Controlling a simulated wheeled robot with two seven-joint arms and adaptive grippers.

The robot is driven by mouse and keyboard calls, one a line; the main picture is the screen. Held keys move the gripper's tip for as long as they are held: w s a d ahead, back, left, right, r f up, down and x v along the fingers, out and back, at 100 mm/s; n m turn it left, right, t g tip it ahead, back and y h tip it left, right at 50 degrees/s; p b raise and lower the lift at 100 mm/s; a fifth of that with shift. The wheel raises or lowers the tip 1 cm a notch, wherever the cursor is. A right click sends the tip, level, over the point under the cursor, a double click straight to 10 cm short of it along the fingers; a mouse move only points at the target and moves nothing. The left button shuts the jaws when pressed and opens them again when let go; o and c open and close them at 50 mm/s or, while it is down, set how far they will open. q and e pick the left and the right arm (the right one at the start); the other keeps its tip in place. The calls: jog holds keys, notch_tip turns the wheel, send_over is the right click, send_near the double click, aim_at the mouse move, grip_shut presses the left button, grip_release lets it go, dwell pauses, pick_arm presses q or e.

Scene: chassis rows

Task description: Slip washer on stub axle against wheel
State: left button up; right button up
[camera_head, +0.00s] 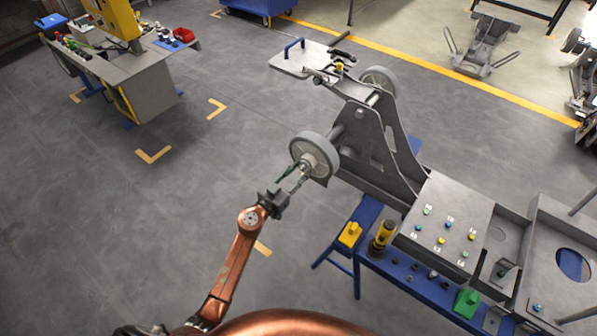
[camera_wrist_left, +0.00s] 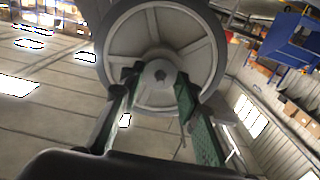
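A grey wheel (camera_head: 318,148) is mounted on the near side of the grey chassis frame (camera_head: 385,165). In the left wrist view the spoked wheel (camera_wrist_left: 201,57) fills the upper middle, and a round grey piece with a dark centre (camera_wrist_left: 160,73) shows at its hub. My left gripper (camera_head: 302,170) is at the hub, its green-padded fingers apart; the fingertips (camera_wrist_left: 157,78) stand on both sides of the round piece. I cannot tell whether that piece is a washer between the tips or the hub and axle end itself. My right gripper is not in view.
A second wheel (camera_head: 380,80) is on the chassis's far side. A blue bench (camera_head: 400,272) with a yellow-and-black tool (camera_head: 383,238), a green block (camera_head: 467,303) and small parts stands at right. A grey console (camera_head: 130,80) stands at upper left. Floor left of the wheel is clear.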

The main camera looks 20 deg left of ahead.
pick_arm(q)
jog(key=o, duration=0.5)
jog(key=v, duration=1.2)
jog(key=s+a+f+n+g+y, duration=0.1)
jog(key=s+a+f+y, duration=0.15)
jog(key=f, duration=0.75)
jog(key=s+a+f+n+g+y, duration=0.15)
jog(key=a+f, duration=0.25)
jog(key=f, duration=0.6)
jog(key=s+a+f+n+g+y, duration=0.1)
jog(key=s+a+f+g, duration=0.15)
jog(key=f, duration=0.75)
jog(key=s+a+f+g+y+p, duration=0.1)
jog(key=s+a+f+g, duration=0.25)
jog(key=s+f, duration=1.35)
jog(key=s+f+g, duration=0.2)
jog(key=s+f, duration=0.3)
jog(key=s, duration=0.7)
jog(key=s+d+f+g, duration=0.1)
jog(key=s+f+g, duration=0.2)
jog(key=s, duration=0.8)
jog(key=s+d+f+m+g+p, duration=0.1)
jog(key=s+f+g, duration=0.2)
jog(key=s+f, duration=0.4)
jog(key=shift+s+d+f, duration=0.1)
jog(key=shift+s+f, duration=0.05)
jog(key=shift+s, duration=1.3)
jog(key=shift+s+f, duration=0.1)
jog(key=shift+s, duration=1.3)
